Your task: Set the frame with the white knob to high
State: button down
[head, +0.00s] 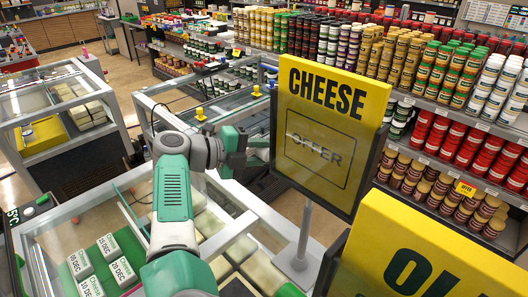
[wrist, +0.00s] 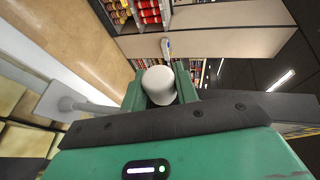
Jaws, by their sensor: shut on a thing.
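A white rounded knob (wrist: 158,84) sits between the two green fingers of my gripper (wrist: 160,88) in the wrist view, and the fingers are shut on it. In the head view my gripper (head: 258,147) is at the left edge of the dark frame (head: 376,150) that holds the yellow CHEESE sign (head: 330,95). The knob cannot be made out in the head view. A grey post (head: 304,235) on a square base stands below the sign, on the glass case. A pale post with its base (wrist: 68,103) also shows at the left in the wrist view.
A second yellow sign (head: 430,250) stands close at the lower right. Glass cheese cases with pale metal rims (head: 45,225) lie under my arm and to the left. Shelves of jars (head: 455,130) fill the back and right. Open floor (head: 120,80) shows at the upper left.

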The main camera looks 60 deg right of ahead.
notch_tip(320, 180, up, 19)
jog(key=p, duration=1)
jog(key=shift+r, duration=0.2)
jog(key=c, duration=1.1)
grip_release()
jog(key=shift+o, duration=0.2)
jog(key=shift+f, duration=0.1)
jog(key=shift+w, duration=0.1)
jog(key=v, duration=0.7)
jog(key=shift+w+a+p, duration=0.2)
jog(key=shift+a+p, duration=0.15)
jog(key=shift+p, duration=0.1)
